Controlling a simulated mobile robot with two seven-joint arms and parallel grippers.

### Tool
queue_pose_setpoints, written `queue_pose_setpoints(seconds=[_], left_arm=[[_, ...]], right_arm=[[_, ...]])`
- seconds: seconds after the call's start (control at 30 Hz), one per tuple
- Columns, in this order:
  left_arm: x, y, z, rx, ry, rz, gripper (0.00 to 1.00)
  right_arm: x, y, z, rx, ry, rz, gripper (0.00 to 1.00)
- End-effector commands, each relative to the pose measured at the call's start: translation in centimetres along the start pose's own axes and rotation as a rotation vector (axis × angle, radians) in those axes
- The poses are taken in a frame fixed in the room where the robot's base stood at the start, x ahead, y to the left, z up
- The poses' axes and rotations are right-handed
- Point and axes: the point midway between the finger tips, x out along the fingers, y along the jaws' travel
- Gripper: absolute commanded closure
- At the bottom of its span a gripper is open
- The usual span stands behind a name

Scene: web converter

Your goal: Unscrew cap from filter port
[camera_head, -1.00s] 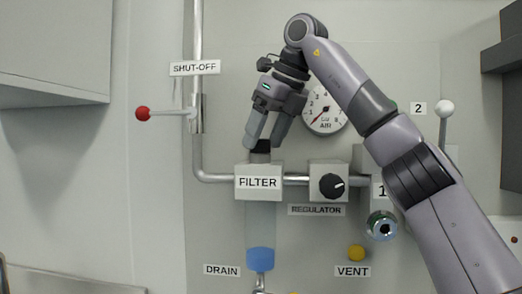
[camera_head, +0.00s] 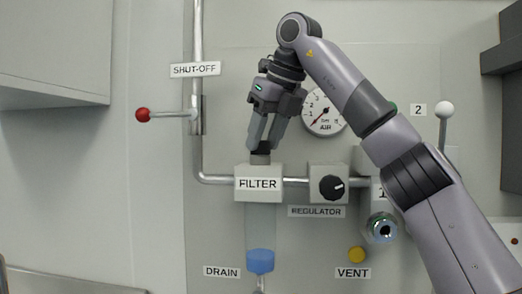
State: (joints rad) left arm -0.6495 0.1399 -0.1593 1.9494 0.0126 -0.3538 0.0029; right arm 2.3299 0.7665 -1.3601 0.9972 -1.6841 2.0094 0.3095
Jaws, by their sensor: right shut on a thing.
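The filter is a light grey block (camera_head: 259,195) labelled FILTER, with a clear bowl (camera_head: 261,225) below it. A short dark cylindrical cap (camera_head: 260,158) stands on top of the block. My right gripper (camera_head: 262,150) points down over the filter from above, with its fingers shut on the cap. Part of the cap is hidden between the fingertips. The cap appears upright and still at the block's top; I cannot tell whether its thread is engaged. My left gripper is not in view.
A pressure gauge (camera_head: 324,112) sits close to the right of my gripper. A regulator knob (camera_head: 331,187) is right of the filter. A red-knobbed shut-off lever (camera_head: 160,115) is at left. A blue drain part (camera_head: 260,261) and yellow vent knob (camera_head: 357,255) are below.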

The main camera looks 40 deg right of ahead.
Motion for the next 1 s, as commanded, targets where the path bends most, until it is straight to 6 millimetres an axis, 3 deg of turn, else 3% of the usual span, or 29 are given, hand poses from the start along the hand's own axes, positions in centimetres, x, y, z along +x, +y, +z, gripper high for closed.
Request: queue_pose_setpoints(seconds=[0.37, 1.0], left_arm=[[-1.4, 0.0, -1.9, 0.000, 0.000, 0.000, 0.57], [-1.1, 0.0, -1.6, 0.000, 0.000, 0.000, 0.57]], right_arm=[[-0.2, -0.5, 0.2, -0.204, 0.001, 0.115, 1.00], [0.1, -0.8, 0.2, -0.388, 0.001, 0.217, 1.00]])
